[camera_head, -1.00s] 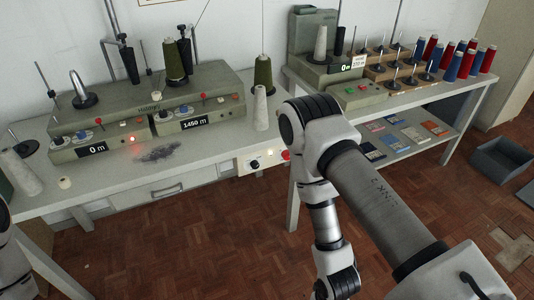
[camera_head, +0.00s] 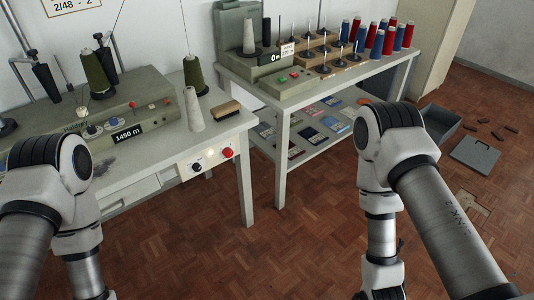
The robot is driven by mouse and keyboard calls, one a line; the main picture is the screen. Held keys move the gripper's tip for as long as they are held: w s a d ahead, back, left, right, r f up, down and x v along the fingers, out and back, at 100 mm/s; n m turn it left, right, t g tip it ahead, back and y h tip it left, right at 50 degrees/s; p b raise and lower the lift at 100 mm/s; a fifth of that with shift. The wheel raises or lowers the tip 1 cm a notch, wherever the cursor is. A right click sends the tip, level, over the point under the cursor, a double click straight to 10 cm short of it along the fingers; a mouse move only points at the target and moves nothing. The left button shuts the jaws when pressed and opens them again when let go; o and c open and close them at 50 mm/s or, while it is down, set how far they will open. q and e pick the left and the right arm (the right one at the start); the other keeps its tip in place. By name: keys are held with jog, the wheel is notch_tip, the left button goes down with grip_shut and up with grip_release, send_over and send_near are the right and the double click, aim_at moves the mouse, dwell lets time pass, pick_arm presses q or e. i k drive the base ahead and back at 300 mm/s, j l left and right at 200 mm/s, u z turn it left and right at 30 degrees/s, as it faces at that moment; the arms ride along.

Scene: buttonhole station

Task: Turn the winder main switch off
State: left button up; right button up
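The winder (camera_head: 110,110) is a long grey-green machine on the left table, with a "1450 m" display and small knobs. A pale switch panel (camera_head: 211,160) is on the front edge of that table at its right end. It carries a dark rotary knob (camera_head: 196,167) and a round red button (camera_head: 227,152). The knob's exact setting is too small to tell. My two arms show at the lower left and lower right, both apart from the panel. Neither gripper is in view.
A cone (camera_head: 194,112), a green spool (camera_head: 193,73) and a brush (camera_head: 227,110) stand or lie near the panel. A second table (camera_head: 283,150) with a spool rack stands to the right. Open floor (camera_head: 290,235) lies in front. A grey bin (camera_head: 440,123) is at right.

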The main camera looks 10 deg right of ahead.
aim_at(228, 152)
jog(key=i+l+u, duration=0.35)
jog(key=l, duration=0.75)
jog(key=l+u, duration=0.35)
jog(key=l, duration=0.75)
jog(key=l+u, duration=0.35)
jog(key=l, duration=0.85)
